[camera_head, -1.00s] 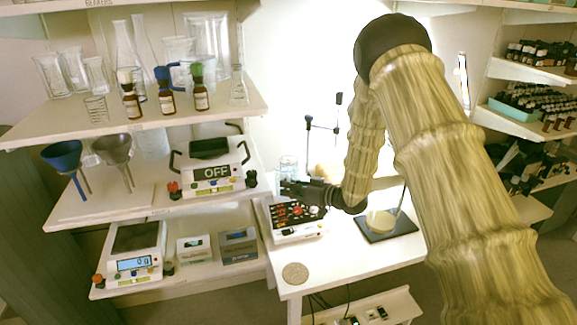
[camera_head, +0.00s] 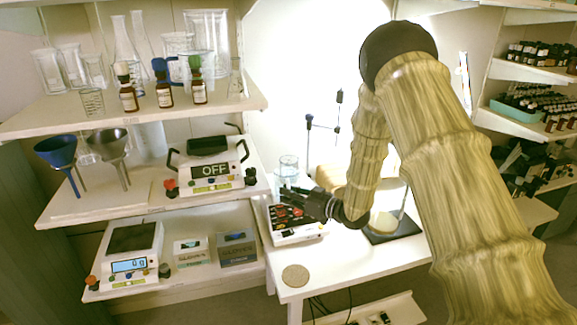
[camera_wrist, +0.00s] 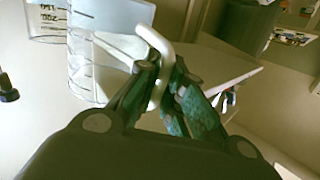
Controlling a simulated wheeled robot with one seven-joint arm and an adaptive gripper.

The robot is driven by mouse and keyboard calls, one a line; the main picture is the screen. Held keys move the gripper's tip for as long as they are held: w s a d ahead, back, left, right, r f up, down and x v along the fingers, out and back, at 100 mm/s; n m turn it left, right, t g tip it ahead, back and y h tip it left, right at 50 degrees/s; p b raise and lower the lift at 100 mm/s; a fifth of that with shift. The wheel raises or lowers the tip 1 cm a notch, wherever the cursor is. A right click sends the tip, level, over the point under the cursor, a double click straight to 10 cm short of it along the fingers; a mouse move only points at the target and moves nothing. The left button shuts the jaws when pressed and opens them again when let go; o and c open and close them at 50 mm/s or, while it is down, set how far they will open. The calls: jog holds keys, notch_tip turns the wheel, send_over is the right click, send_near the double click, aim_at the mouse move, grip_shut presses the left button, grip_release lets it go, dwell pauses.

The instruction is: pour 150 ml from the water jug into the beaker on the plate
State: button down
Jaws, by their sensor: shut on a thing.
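My gripper (camera_wrist: 160,75) is shut on the upright bar of a pale handle (camera_wrist: 158,50) in the wrist view. The handle belongs to a clear, graduated vessel, the water jug (camera_wrist: 88,75), with a bluish part near the top of the picture. A second graduated vessel, likely the beaker (camera_wrist: 48,25), is cut off at the upper left, with its numbers upside down. In the head view my gripper (camera_head: 288,195) is over the back of a white plate device (camera_head: 298,238). A clear vessel (camera_head: 288,163) shows just behind it; I cannot tell which of the two it is.
A cork disc (camera_head: 295,275) lies at the table's front left. A dark stand base (camera_head: 405,230) with a pale round item is to the right, partly behind my arm. Shelves at left hold glassware, funnels (camera_head: 55,152), bottles and a balance (camera_head: 130,262). The table's front middle is clear.

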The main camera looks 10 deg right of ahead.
jog(key=shift+s+a+f+n+t+y+b, duration=0.1)
jog(key=shift+s+f+n+t+y+b, duration=0.25)
jog(key=shift+b, duration=0.5)
jog(key=shift+s+f+n+t+h+b, duration=0.1)
jog(key=shift+s+f+n+b, duration=0.1)
jog(key=shift+f+n+b, duration=0.5)
jog(key=shift+s+r+m, duration=0.1)
jog(key=shift+r+m, duration=0.15)
jog(key=s+a+r+p, duration=0.1)
jog(key=s+r+p, duration=0.2)
jog(key=s+r, duration=0.1)
jog(key=shift+s+a+r, duration=0.15)
jog(key=shift+s+r, duration=0.25)
jog(key=shift+r, duration=0.05)
jog(key=shift+f, duration=0.1)
